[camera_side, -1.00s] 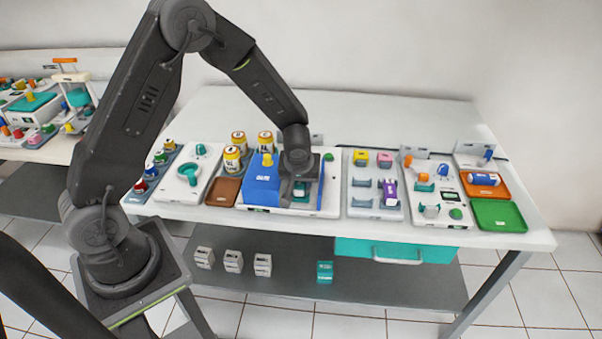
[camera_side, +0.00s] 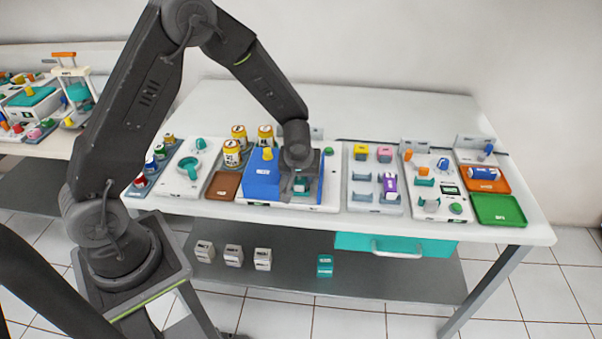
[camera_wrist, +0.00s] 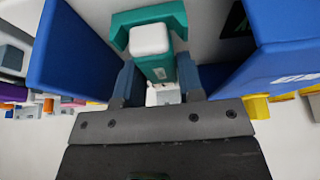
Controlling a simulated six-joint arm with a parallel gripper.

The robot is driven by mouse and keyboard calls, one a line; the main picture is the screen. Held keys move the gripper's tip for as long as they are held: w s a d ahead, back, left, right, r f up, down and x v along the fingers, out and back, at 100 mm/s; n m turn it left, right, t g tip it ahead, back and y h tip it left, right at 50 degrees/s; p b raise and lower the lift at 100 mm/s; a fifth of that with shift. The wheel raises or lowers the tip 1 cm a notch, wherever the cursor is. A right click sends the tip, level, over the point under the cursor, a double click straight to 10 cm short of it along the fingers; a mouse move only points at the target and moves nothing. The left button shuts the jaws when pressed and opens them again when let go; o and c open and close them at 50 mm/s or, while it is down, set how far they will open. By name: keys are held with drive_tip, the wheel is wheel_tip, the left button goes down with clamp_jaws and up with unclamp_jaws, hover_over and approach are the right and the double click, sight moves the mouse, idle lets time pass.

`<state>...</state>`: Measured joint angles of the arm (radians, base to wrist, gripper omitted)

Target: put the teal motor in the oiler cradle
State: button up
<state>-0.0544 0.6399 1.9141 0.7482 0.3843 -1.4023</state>
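The teal motor (camera_wrist: 160,66), a teal block with a pale top, sits between my gripper's fingers (camera_wrist: 158,80) in the wrist view. One finger is close along each side, and I cannot tell whether both press on it. A teal U-shaped bracket (camera_wrist: 122,40) surrounds its far end; I cannot tell whether this is the oiler cradle. In the side view my gripper (camera_side: 299,186) points down just right of the blue block (camera_side: 262,186), low over the middle white station. A bit of teal shows at its fingertips.
Blue walls stand close on both sides of my fingers in the wrist view. Yellow-capped jars (camera_side: 232,153) and a brown tray (camera_side: 222,186) are to the left. A blue upright panel (camera_side: 329,180) stands just right. Another teal block (camera_side: 325,266) lies on the lower shelf.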

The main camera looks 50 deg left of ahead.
drive_tip(key=o, duration=0.4)
drive_tip(key=shift+o, duration=0.2)
drive_tip(key=v, duration=1.4)
drive_tip(key=s+d+r+m+t+h, duration=0.1)
drive_tip(key=s+r+m, duration=0.3)
drive_tip(key=s, duration=0.5)
drive_tip(key=s+d+r+m+t+h, duration=0.1)
drive_tip(key=s+d+r+m+h, duration=0.1)
drive_tip(key=s+r+m, duration=0.3)
drive_tip(key=s+d+r, duration=0.1)
drive_tip(key=s+r, duration=0.3)
drive_tip(key=s, duration=0.1)
drive_tip(key=shift+s, duration=0.2)
